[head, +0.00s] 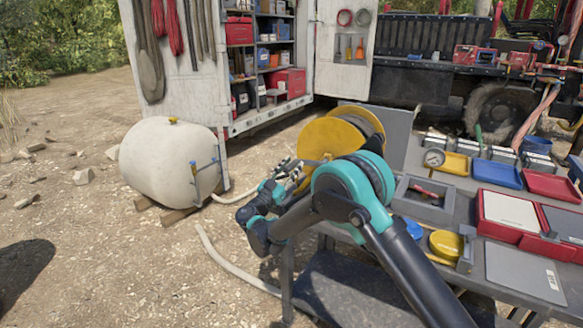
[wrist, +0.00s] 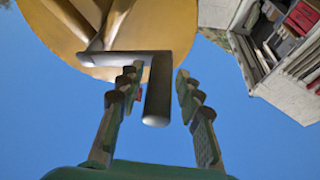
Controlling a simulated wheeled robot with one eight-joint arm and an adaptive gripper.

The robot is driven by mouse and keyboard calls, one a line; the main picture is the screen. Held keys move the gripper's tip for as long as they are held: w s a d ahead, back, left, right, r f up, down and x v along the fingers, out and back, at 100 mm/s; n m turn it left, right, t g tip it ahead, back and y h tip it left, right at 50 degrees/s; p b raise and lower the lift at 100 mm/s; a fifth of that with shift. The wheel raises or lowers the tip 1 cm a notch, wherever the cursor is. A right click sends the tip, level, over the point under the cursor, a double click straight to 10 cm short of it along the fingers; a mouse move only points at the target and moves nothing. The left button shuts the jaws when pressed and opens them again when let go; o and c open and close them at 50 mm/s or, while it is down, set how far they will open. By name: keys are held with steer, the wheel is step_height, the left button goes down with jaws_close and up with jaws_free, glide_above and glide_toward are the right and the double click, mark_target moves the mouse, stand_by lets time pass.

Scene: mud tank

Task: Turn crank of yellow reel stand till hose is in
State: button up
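In the wrist view the yellow reel disc (wrist: 190,30) fills the top, with a grey crank (wrist: 158,100) whose handle points toward me. My gripper (wrist: 158,88) is open, with one finger on each side of the crank handle and sky showing beside it. In the head view my gripper (head: 290,168) is at the reel's left side. A pale hose (head: 228,262) lies on the gravel and runs under the table; its link to the reel is hidden.
A white tank (head: 165,160) lies on wooden blocks at left. The table (head: 400,185) holds a gauge, coloured trays and a red case (head: 530,225). An open white van body (head: 180,80) with shelves and a dark truck stand behind.

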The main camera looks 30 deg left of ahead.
jaws_close()
steer(key=shift+r+m+h, duration=0.45)
steer(key=shift+r+m, duration=0.15)
steer(key=shift+m, duration=0.35)
steer(key=shift+r+m+h, duration=0.45)
steer(key=shift+r+m, duration=0.1)
steer(key=shift+m, duration=0.4)
steer(key=r+m+h, duration=0.1)
steer(key=r+m+g, duration=0.1)
steer(key=m, duration=0.1)
steer(key=r+m+h, duration=0.1)
steer(key=m, duration=0.1)
steer(key=shift+d+g+h, duration=0.3)
steer(key=shift+d, duration=0.05)
steer(key=d+r+m+g+h, duration=0.1)
steer(key=d+r+m, duration=0.4)
steer(key=d, duration=0.4)
steer(key=shift+d+r+g, duration=0.25)
steer(key=shift+r+g, duration=0.15)
steer(key=shift+s+m, duration=0.1)
steer(key=shift+m, duration=0.2)
